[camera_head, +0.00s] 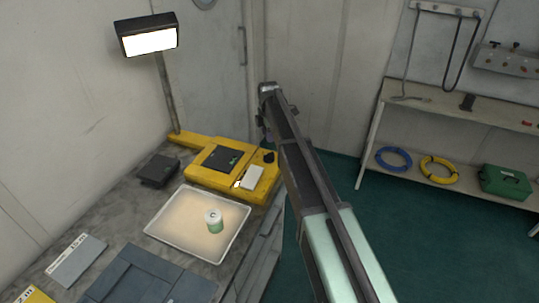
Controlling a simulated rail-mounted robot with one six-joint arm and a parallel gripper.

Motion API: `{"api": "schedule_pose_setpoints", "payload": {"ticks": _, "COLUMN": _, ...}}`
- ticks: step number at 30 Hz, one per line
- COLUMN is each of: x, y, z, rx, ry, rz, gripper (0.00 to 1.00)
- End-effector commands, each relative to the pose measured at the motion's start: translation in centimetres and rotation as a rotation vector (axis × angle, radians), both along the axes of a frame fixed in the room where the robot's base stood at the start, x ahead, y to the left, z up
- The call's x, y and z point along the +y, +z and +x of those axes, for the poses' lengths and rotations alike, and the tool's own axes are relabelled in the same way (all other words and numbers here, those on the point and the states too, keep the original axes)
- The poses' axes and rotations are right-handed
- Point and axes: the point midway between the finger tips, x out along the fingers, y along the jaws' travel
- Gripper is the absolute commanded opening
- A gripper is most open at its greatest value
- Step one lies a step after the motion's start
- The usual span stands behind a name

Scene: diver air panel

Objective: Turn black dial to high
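A yellow panel box (205,180) sits on the worktop at centre left. It carries a dark square plate and a pale block. A small black knob (268,157), which looks like the black dial, is at its right end. Its pointer and markings are too small to read. My arm comes up from the bottom right and bends at the top. My gripper (264,138) hangs down from there, just above the knob in the picture and partly hidden by the arm. I cannot tell whether it touches the knob, or whether its fingers are open or shut.
A pale tray (170,236) with a white and green jar (213,220) is in front of the panel. A black box (158,170) lies left, under a lit lamp (150,38). A shelf (440,185) with hoses stands at right.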

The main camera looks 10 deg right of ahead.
Motion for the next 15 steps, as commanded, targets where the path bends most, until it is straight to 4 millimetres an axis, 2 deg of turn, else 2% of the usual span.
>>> {"api": "schedule_pose_setpoints", "payload": {"ticks": 1, "x": 0.0, "y": -1.9, "z": 0.0, "rx": 0.000, "ry": 0.000, "rz": 0.000, "gripper": 0.39}}
{"api": "schedule_pose_setpoints", "payload": {"ticks": 9, "x": 0.0, "y": -8.3, "z": 0.0, "rx": 0.000, "ry": -0.001, "rz": 0.000, "gripper": 0.39}}
{"api": "schedule_pose_setpoints", "payload": {"ticks": 12, "x": 0.0, "y": -9.5, "z": 0.0, "rx": 0.000, "ry": -0.002, "rz": 0.000, "gripper": 0.39}}
{"api": "schedule_pose_setpoints", "payload": {"ticks": 15, "x": 0.0, "y": -9.7, "z": 0.0, "rx": 0.000, "ry": -0.002, "rz": 0.000, "gripper": 0.39}}
